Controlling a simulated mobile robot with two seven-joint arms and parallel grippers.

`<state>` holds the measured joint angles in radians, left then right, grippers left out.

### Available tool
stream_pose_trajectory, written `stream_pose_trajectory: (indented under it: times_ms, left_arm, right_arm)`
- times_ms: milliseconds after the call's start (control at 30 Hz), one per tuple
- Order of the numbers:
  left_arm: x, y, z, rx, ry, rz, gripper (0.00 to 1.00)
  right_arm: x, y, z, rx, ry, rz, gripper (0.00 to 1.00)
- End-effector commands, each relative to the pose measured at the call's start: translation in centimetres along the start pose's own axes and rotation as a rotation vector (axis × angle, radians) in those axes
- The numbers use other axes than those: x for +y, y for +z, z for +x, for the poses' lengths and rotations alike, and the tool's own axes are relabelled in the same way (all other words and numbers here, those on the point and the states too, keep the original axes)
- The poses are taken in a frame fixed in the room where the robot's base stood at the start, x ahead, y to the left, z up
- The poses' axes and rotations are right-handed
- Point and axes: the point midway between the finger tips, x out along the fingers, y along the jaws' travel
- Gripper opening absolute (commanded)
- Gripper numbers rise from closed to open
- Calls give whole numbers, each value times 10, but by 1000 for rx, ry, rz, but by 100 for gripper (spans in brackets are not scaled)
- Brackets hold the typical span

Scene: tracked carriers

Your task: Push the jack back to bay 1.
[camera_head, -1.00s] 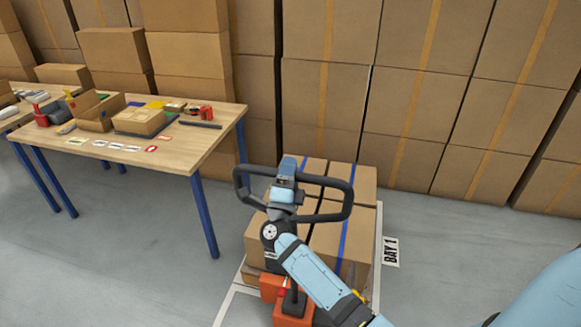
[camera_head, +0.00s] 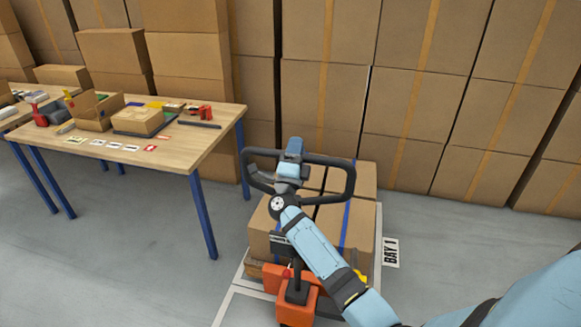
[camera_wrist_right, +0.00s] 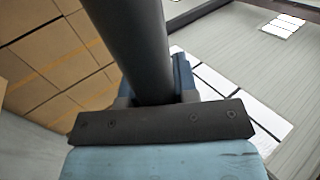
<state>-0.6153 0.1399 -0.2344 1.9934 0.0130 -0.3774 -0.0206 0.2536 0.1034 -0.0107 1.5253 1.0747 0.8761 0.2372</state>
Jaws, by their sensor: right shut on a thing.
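The jack (camera_head: 297,309) has an orange body and a black loop handle (camera_head: 349,184). It stands at the near end of a pallet load of brown boxes (camera_head: 361,222) with blue straps. My right gripper (camera_head: 291,161) is shut on the handle's bar at the top. The dark handle bar (camera_wrist_right: 130,40) also shows in the right wrist view, running between the fingers. The bay 1 sign (camera_head: 390,252) lies on the floor just right of the load. The load appears within the white floor outline (camera_head: 229,290); my arm hides part of the jack and the load. My left gripper is not in view.
A wooden table (camera_head: 185,150) with blue legs, boxes and small items stands left of the load. A wall of stacked cartons (camera_head: 415,100) closes off the back. Grey floor is clear at the right and front left.

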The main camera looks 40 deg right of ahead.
Motion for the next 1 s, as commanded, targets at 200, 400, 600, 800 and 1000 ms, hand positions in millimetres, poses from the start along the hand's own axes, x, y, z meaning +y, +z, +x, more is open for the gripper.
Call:
stream_pose_trajectory:
  times_ms: [200,400,600,800,1000]
  left_arm:
    - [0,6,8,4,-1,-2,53]
    - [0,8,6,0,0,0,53]
    - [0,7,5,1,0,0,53]
    - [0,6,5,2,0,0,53]
    - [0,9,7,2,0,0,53]
  right_arm:
    - [16,-2,20,3,4,-1,0]
    - [18,-2,19,2,7,-2,0]
    - [18,-2,18,1,7,-2,53]
    - [16,-1,19,2,4,-1,53]
    - [16,-1,9,1,4,0,53]
